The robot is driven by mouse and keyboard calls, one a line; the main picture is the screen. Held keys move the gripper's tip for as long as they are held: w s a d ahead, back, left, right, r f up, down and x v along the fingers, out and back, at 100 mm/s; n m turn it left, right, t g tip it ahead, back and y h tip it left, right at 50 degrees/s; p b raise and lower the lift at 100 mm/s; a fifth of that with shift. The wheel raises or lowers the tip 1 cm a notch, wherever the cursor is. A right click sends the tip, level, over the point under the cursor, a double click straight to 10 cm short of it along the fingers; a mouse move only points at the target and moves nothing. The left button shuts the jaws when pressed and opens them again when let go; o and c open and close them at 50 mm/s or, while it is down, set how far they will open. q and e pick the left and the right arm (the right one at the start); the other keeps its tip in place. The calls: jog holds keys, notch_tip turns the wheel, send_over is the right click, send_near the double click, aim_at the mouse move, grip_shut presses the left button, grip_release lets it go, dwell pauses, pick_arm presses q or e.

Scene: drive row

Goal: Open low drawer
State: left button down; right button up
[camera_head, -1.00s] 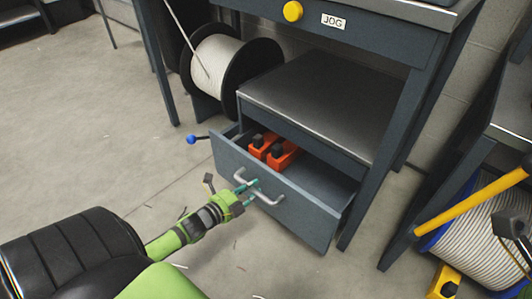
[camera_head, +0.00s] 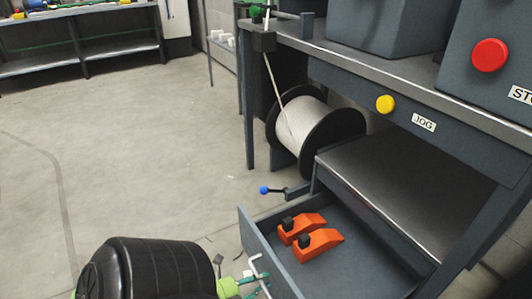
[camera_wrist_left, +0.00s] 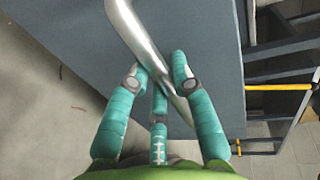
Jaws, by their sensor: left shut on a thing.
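The low drawer (camera_head: 362,248) stands pulled out from under the metal shelf, with two orange blocks with black knobs (camera_head: 318,242) lying inside. Its silver bar handle (camera_head: 259,272) is at the lower edge of the head view. My left gripper (camera_head: 250,282) is at that handle. In the left wrist view, the teal fingers of my left gripper (camera_wrist_left: 160,88) are closed around the silver handle (camera_wrist_left: 135,35), against the grey drawer front (camera_wrist_left: 75,35). My right gripper is not in view.
A yellow button (camera_head: 385,104) and JOG label sit above the shelf (camera_head: 400,190). A cable spool (camera_head: 303,122) and a lever with a blue knob (camera_head: 265,190) are left of the drawer. Open concrete floor (camera_head: 130,150) lies to the left.

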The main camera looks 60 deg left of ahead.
pick_arm(q)
jog(key=c, duration=1)
grip_release()
jog(key=shift+c, duration=0.2)
jog(key=shift+s, duration=0.15)
jog(key=d+v, duration=0.1)
jog(key=v, duration=1)
jog(key=shift+s+a, duration=0.45)
jog(key=shift+r, duration=0.15)
